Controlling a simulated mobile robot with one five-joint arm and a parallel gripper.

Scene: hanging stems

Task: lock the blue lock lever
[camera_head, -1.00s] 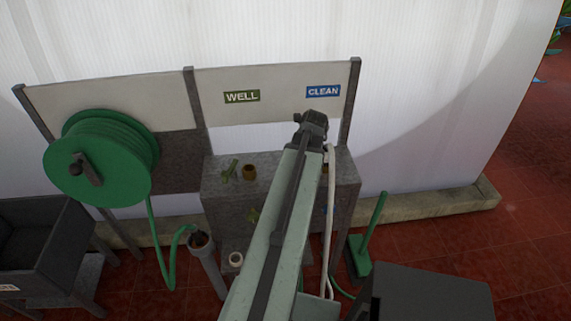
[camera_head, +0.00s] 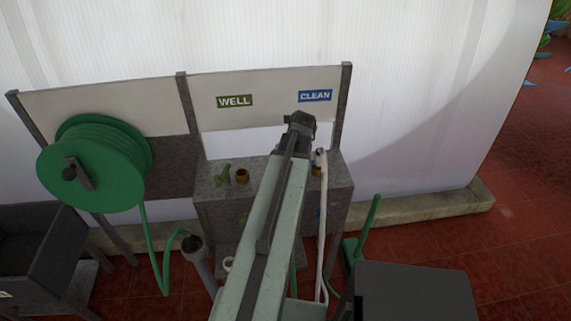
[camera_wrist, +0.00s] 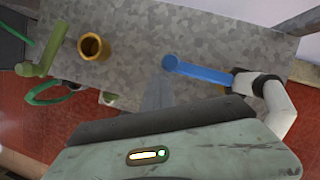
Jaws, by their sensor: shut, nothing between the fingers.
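The blue lock lever (camera_wrist: 203,73) lies across the grey bench top in the wrist view. Its rounded end is at the left and its right end reaches the black coupling (camera_wrist: 252,83) of a white hose. My gripper (camera_wrist: 158,88) is shut and empty, pointing at the bench just below and left of the lever's rounded end; I cannot tell whether it touches. In the head view my gripper (camera_head: 299,125) is over the bench under the CLEAN sign (camera_head: 315,96), and my arm hides the lever there.
A brass port (camera_wrist: 94,47) and a green lever (camera_wrist: 41,58) are on the bench's left part. The white hose (camera_head: 322,225) hangs down to the right of my arm. A green hose reel (camera_head: 92,165) stands left. The WELL sign (camera_head: 235,101) is on the back panel.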

